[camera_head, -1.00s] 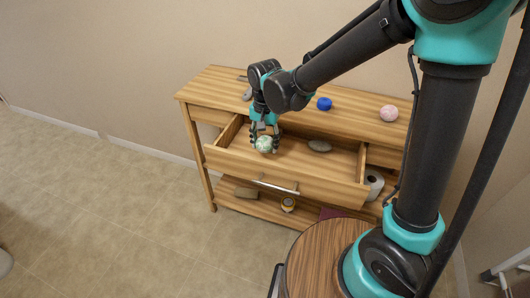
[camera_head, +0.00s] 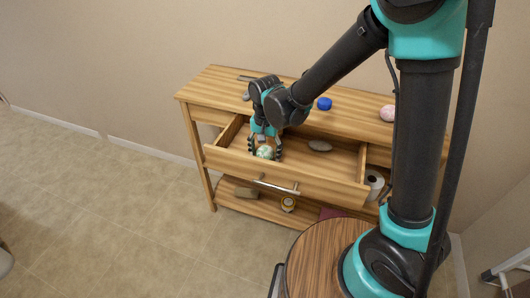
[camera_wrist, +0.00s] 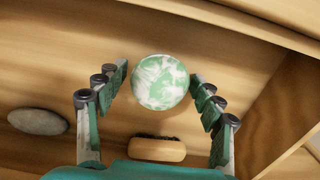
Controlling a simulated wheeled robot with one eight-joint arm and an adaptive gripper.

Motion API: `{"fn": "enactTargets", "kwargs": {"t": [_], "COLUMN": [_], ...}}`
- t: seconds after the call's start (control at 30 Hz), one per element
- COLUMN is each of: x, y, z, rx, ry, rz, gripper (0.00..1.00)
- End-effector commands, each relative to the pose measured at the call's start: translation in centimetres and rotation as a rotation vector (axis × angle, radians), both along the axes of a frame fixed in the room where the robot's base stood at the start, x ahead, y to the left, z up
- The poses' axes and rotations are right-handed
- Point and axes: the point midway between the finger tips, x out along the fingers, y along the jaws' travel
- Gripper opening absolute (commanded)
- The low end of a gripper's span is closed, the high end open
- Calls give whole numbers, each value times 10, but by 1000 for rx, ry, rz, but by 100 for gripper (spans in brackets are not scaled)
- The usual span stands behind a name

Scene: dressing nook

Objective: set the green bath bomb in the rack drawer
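The green and white marbled bath bomb (camera_head: 264,152) is inside the open rack drawer (camera_head: 330,189), towards its left end and close behind the front panel. It also shows in the wrist view (camera_wrist: 160,82), over the wooden drawer floor. My gripper (camera_head: 265,146) reaches down into the drawer with its fingers spread on either side of the bath bomb. In the wrist view, a small gap shows between the bath bomb and each fingertip, so my gripper (camera_wrist: 161,77) looks open. The underside of the bath bomb is hidden.
A grey stone (camera_head: 320,145) and a small wooden brush (camera_wrist: 157,150) lie in the drawer. A blue item (camera_head: 324,103) and a pink ball (camera_head: 388,113) stand on the rack top. The lower shelf holds a white roll (camera_head: 374,183) and other items. A round wooden top (camera_head: 320,255) is in front.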

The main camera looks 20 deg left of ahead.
Motion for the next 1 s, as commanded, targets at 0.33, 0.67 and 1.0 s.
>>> {"fn": "enactTargets", "kwargs": {"t": [0.33,0.67,1.0], "x": [0,0,0], "y": [0,0,0], "z": [2,49,107], "rx": [0,0,0], "ry": [0,0,0], "rz": [0,0,0], "gripper": [71,71,71]}}
